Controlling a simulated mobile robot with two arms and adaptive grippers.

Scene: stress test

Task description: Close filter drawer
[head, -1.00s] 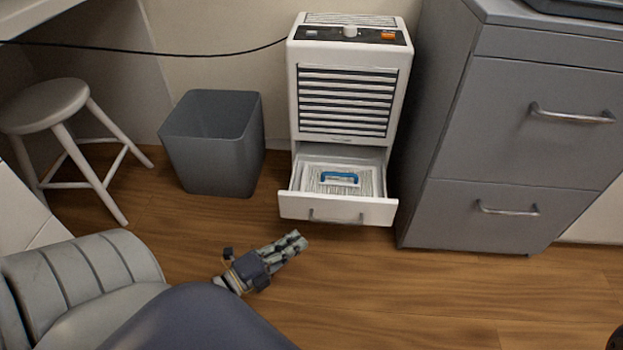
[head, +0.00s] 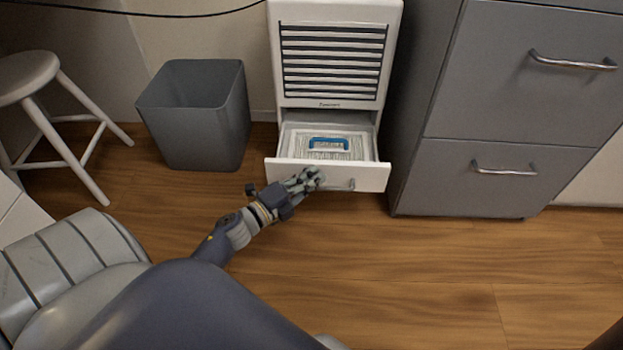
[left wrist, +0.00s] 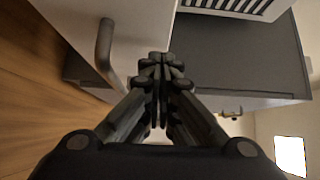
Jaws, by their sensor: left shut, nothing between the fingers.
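The filter drawer (head: 372,176) at the bottom of the white appliance (head: 335,55) is pulled out. Inside it lies a pleated filter with a blue handle (head: 328,143). My left gripper (head: 312,176) is shut and empty, at the drawer's white front, left of the middle and over part of its grey handle (head: 340,184). In the left wrist view the shut fingers (left wrist: 158,62) are over the white front, beside the drawer handle (left wrist: 104,50). I cannot tell whether they touch the front. My right gripper is not in view.
A grey bin (head: 195,115) stands left of the appliance, with a stool (head: 45,110) further left. A grey cabinet (head: 505,130) with metal handles stands close on the right. The wooden floor (head: 430,265) in front is clear.

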